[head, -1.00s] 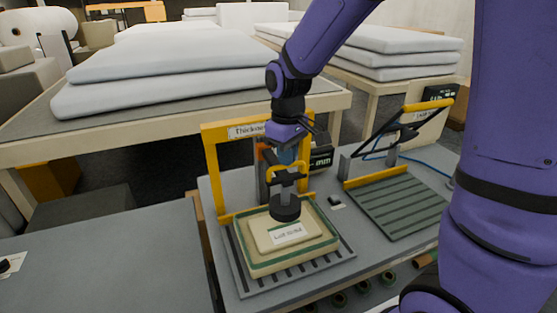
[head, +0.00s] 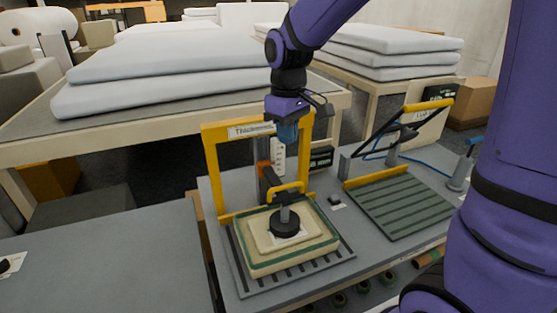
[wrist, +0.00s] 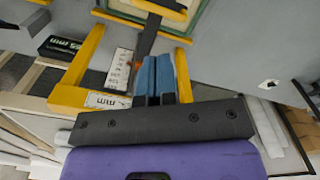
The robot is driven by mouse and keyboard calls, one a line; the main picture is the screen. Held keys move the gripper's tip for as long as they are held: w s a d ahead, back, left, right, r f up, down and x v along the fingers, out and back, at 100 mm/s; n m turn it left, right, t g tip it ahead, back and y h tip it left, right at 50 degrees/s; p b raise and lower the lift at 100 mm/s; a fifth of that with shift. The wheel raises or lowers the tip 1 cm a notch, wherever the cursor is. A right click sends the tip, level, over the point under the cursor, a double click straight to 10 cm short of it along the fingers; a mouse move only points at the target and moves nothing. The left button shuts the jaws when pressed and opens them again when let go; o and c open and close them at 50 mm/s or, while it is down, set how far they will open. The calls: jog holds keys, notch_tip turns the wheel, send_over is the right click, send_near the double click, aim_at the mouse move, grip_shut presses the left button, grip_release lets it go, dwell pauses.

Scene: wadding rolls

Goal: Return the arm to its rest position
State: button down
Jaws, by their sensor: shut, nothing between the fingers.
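My purple arm (head: 315,22) reaches in from the upper right of the head view, and my gripper (head: 287,138) points down above the thickness gauge. Its blue fingers are together with nothing between them; they also show in the wrist view (wrist: 155,97). Below and apart from the gripper is the gauge's yellow handle (head: 287,190) with a dark round foot (head: 286,222). The foot sits on a pale labelled sample (head: 268,240) inside a green-edged cream pad.
The yellow gauge frame (head: 210,170) stands close behind and left of my gripper. A green slatted plate (head: 405,207) with a black-and-yellow lever frame is to the right. Stacked white wadding sheets (head: 180,65) lie on a table behind. The grey bench (head: 100,265) at front left is mostly clear.

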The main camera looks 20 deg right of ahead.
jog(key=shift+r, duration=0.45)
jog(key=s+d+r+m+t, duration=0.2)
jog(key=s+d+r+m, duration=0.1)
jog(key=s, duration=0.7)
jog(key=s+d+r+m+t, duration=0.3)
jog(key=s+r, duration=0.3)
jog(key=s, duration=0.5)
jog(key=shift+d, duration=0.45)
dwell(1.3)
